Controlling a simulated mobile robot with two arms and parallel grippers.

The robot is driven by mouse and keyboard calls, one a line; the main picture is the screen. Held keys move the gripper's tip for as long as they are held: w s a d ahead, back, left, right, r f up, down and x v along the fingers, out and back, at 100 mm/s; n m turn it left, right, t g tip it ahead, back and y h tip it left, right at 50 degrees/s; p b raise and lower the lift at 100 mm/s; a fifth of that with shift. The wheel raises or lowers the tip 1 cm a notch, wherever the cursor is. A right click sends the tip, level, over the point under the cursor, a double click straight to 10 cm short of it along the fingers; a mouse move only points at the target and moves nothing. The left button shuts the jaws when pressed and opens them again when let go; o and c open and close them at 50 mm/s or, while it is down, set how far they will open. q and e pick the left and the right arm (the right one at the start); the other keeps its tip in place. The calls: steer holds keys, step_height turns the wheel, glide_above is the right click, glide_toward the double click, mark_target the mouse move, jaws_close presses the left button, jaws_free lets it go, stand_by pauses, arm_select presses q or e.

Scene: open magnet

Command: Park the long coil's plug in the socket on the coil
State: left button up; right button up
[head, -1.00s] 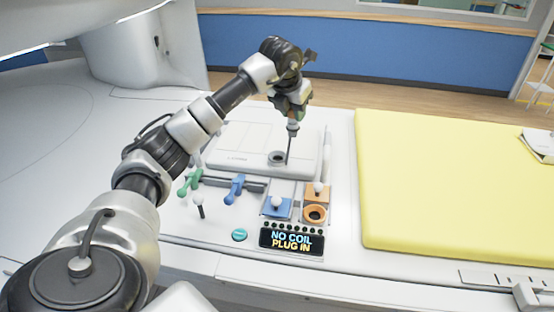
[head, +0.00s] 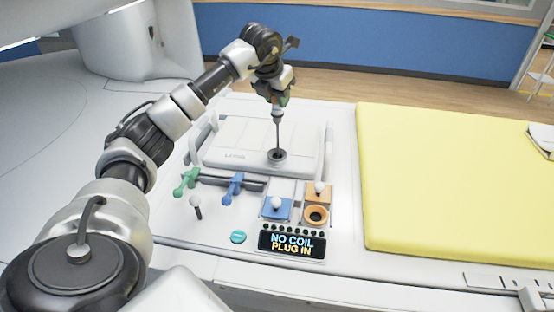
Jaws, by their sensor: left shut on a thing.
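The long coil (head: 235,140) is a pale flat block on the white surface, left of the yellow pad. Its round socket (head: 270,157), a grey ring with a dark hole, sits near the front right of its top. My left gripper (head: 277,101) is above the coil, shut on the plug (head: 277,113), which shows as a small grey piece under the fingers. A thin dark stem hangs from it, and its lower end overlaps the socket in the picture. I cannot tell whether it is inside the hole or in front of it. My right gripper is out of view.
In front of the coil are a green handle (head: 186,182), a blue handle (head: 232,188), a blue square with a white knob (head: 277,211) and an orange ring socket (head: 316,215). A display (head: 291,243) reads "NO COIL PLUG IN". The yellow pad (head: 440,190) lies right.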

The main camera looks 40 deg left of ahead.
arm_select(q)
step_height(320, 180, down, 10)
steer(key=b, duration=0.5)
steer(key=shift+b, duration=0.4)
steer(key=shift+f+b, duration=0.95)
steer(key=shift+f, duration=0.75)
stand_by(0.5)
steer(key=o, duration=1)
steer(key=shift+r, duration=0.15)
steer(key=v, duration=1)
steer(key=shift+s+r+b, duration=0.15)
steer(key=shift+r+b, duration=0.15)
steer(key=shift+b, duration=0.1)
steer(key=shift+f, duration=0.1)
